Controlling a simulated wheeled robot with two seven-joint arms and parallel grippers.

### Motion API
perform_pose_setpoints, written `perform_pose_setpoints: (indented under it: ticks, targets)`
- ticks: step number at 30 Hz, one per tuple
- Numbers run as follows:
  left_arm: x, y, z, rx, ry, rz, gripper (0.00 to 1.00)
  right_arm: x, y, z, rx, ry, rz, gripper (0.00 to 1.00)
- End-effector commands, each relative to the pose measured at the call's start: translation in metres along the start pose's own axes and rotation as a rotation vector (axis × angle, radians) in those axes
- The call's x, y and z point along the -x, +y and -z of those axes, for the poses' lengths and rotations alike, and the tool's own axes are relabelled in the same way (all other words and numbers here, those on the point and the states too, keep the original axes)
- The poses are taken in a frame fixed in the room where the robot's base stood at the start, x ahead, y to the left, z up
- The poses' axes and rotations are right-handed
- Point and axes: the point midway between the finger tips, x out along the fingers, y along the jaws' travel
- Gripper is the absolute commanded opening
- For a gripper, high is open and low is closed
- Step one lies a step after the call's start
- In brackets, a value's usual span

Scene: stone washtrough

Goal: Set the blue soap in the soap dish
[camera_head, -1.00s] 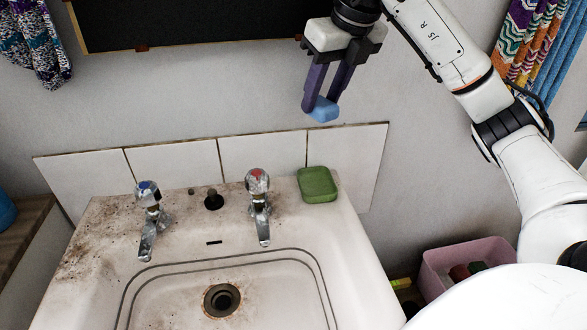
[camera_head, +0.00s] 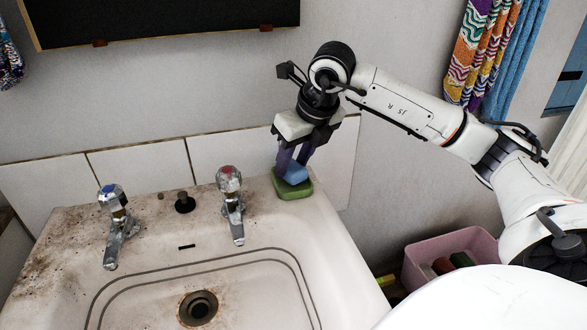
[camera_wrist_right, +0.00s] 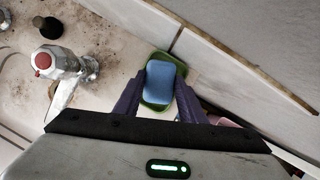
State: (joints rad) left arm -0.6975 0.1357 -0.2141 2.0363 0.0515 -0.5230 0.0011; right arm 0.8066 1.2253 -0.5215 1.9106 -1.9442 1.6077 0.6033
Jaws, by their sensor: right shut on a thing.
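The blue soap (camera_head: 296,173) is between the fingers of my right gripper (camera_head: 294,168), which is shut on it. The green soap dish (camera_head: 293,192) sits on the back right corner of the sink. In the head view the soap is low over the dish; whether it touches cannot be told. In the right wrist view the soap (camera_wrist_right: 160,81) lies within the outline of the dish (camera_wrist_right: 154,106), with the purple fingers on either side (camera_wrist_right: 158,98). The fingers hide part of the dish in the head view. My left gripper is not in view.
The red-topped tap (camera_head: 231,205) stands left of the dish, and the blue-topped tap (camera_head: 115,225) is farther left. A black plug (camera_head: 184,202) lies between them. Wall tiles (camera_head: 220,158) rise close behind the dish. A pink bin (camera_head: 452,248) is low at the right.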

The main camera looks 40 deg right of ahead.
Motion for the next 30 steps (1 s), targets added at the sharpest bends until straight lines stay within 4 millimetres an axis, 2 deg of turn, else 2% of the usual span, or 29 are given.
perform_pose_setpoints:
  ticks: [1, 2, 7, 8, 11, 20, 23, 30]
  targets:
    - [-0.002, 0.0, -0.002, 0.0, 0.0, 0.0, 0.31, -0.011, 0.0, 0.007, 0.001, 0.014, 0.003, 0.05]
    - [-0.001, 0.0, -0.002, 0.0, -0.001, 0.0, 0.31, -0.013, 0.0, 0.008, 0.001, 0.015, 0.003, 0.0]
    - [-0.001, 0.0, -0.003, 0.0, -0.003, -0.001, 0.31, -0.015, 0.001, 0.011, 0.002, 0.023, 0.002, 0.0]
    - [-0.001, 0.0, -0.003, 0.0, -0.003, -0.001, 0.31, -0.016, 0.001, 0.011, 0.003, 0.026, 0.002, 0.39]
    - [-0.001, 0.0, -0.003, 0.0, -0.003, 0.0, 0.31, -0.016, 0.001, 0.011, 0.002, 0.026, 0.001, 0.56]
    - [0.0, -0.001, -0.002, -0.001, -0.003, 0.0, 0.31, -0.012, 0.0, 0.01, 0.001, 0.024, 0.002, 0.56]
    - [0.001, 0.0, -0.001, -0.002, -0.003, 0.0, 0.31, 0.0, 0.0, 0.009, 0.001, 0.021, 0.002, 0.56]
    - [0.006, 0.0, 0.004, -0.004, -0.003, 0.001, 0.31, 0.054, 0.0, 0.006, 0.002, 0.011, 0.002, 0.56]
